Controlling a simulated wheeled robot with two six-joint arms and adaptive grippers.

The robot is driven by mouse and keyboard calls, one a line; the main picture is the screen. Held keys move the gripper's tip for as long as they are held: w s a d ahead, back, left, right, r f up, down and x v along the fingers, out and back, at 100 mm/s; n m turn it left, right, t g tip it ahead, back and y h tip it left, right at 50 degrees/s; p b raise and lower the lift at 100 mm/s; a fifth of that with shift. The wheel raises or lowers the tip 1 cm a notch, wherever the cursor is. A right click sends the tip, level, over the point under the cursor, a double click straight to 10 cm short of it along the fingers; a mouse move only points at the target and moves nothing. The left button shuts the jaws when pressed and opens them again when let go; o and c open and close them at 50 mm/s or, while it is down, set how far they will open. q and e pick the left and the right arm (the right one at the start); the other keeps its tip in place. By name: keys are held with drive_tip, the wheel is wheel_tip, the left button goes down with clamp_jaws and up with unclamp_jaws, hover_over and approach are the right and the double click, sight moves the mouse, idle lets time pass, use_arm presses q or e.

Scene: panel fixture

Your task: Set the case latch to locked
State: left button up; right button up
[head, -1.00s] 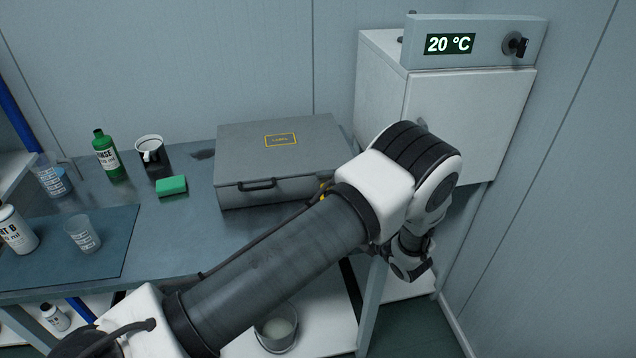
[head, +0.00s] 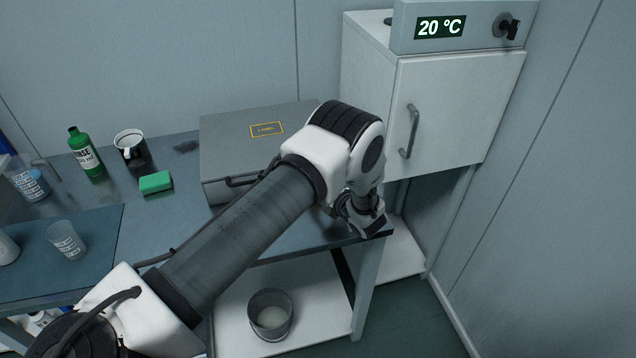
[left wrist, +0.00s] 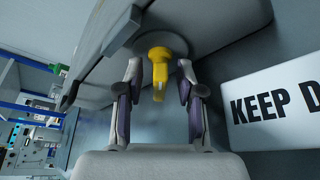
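The grey case (head: 225,135) lies shut on the bench in the head view, with a yellow label on its lid and a dark handle (head: 240,181) on its front. Its yellow latch (left wrist: 158,55) shows in the left wrist view on a round grey base; my arm hides it in the head view. My left gripper (left wrist: 160,82) is open, with one finger on each side of the latch's lever and visible gaps between. In the head view, my left wrist is at the case's front right, and the fingers are hidden. My right gripper is not in view.
A white cabinet (head: 450,110) with a 20 °C display stands right of the case. A green sponge (head: 155,182), mug (head: 131,147), green bottle (head: 85,150) and beakers stand left. A white KEEP sign (left wrist: 275,105) lies right of the gripper in the wrist view.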

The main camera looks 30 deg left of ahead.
use_arm(q)
drive_tip(key=shift+d, duration=0.1)
clamp_jaws()
